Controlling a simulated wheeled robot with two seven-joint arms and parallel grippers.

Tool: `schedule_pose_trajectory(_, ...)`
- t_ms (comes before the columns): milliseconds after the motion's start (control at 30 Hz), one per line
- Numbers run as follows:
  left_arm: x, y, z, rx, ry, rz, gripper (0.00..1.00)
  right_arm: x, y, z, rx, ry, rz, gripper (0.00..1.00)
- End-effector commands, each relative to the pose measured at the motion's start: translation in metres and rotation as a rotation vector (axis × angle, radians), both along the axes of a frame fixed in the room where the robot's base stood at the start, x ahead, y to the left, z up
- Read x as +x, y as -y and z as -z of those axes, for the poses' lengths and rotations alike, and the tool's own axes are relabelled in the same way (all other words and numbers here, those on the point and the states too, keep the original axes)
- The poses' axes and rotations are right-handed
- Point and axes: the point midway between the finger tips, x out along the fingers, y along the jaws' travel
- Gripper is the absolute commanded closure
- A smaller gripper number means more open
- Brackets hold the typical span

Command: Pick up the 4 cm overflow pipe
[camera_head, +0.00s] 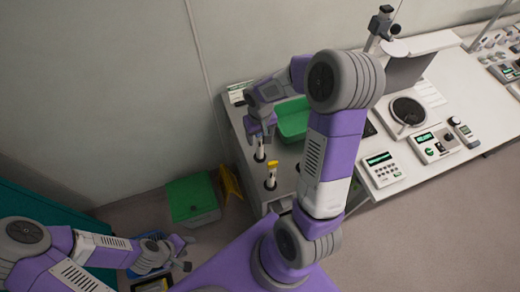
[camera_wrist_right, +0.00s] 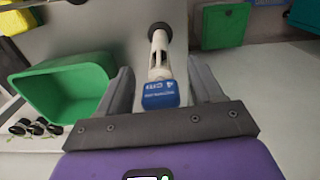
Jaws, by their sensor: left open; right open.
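The 4 cm overflow pipe (camera_wrist_right: 159,55) is a white tube with a dark round base and a blue cap labelled 4 cm. In the right wrist view it stands between the two fingers of my right gripper (camera_wrist_right: 163,82), which is open, with a gap on each side. In the head view the pipe's white lower part (camera_head: 260,151) shows under the right gripper (camera_head: 262,132), and its cap is hidden. A second pipe with a yellow cap (camera_head: 272,165) stands nearer to me. My left gripper (camera_head: 178,245) is open, low at the lower left, away from the pipes.
A green bin (camera_head: 293,120) stands right of the pipes; it shows at left in the wrist view (camera_wrist_right: 62,90). The white bench (camera_head: 440,98) carries instruments and a round dark plate. A green-lidded box (camera_head: 192,197) and a yellow floor sign (camera_head: 230,186) stand on the floor.

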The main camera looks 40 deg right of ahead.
Motion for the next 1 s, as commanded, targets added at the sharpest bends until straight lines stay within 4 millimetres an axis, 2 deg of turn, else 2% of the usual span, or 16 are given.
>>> schedule_pose_trajectory(100, 0.0, 0.0, 0.0, 0.0, 0.0, 0.0, 0.57, 0.0, 0.0, 0.0, 0.0, 0.0, 0.0, 0.36)
schedule_pose_trajectory(533, 0.0, 0.0, 0.0, 0.0, 0.0, 0.0, 0.57, 0.0, 0.0, -0.001, 0.0, 0.001, 0.0, 1.0)
schedule_pose_trajectory(867, 0.0, 0.0, 0.0, 0.0, 0.0, 0.0, 0.57, 0.001, 0.0, -0.003, -0.001, 0.003, 0.0, 1.0)
schedule_pose_trajectory(1000, 0.0, 0.0, -0.001, 0.0, 0.0, 0.0, 0.57, 0.002, 0.0, -0.021, -0.002, 0.008, 0.0, 1.0)
